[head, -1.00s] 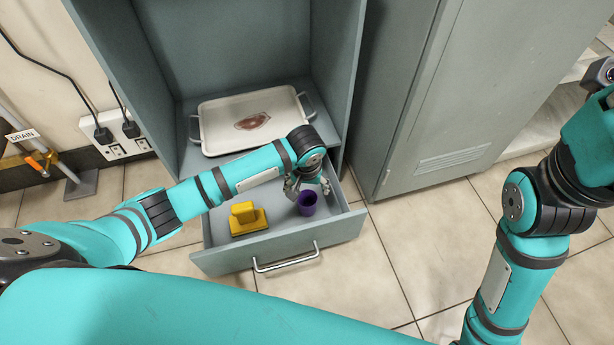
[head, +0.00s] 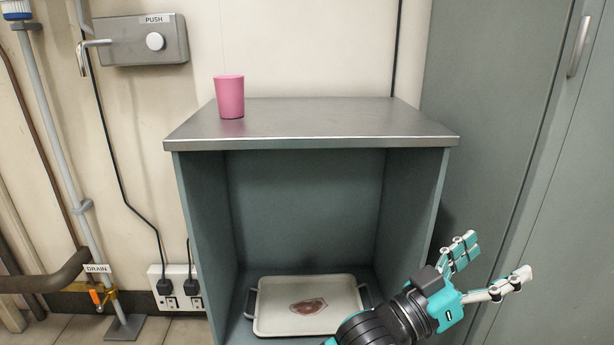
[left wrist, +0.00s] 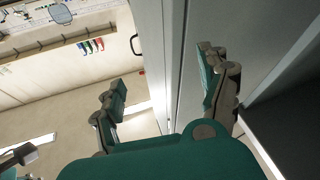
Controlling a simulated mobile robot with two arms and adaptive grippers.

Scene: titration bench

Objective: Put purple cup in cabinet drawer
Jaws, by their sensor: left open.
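The cabinet (head: 310,145) stands in the middle of the head view, its upper compartment open at the front. Its drawer and the purple cup are outside both current views. My left gripper (head: 497,256) is open and empty, in front of the cabinet's right side and the locker. In the left wrist view its two fingers (left wrist: 162,75) are spread apart with nothing between them. My right gripper does not show.
A pink cup (head: 229,97) stands upright on the cabinet top. A tray (head: 275,325) with a brown-red patch lies in the compartment. A tall grey locker (head: 545,190) stands at the right. Sockets (head: 165,300) and a drain pipe (head: 50,130) are at the left.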

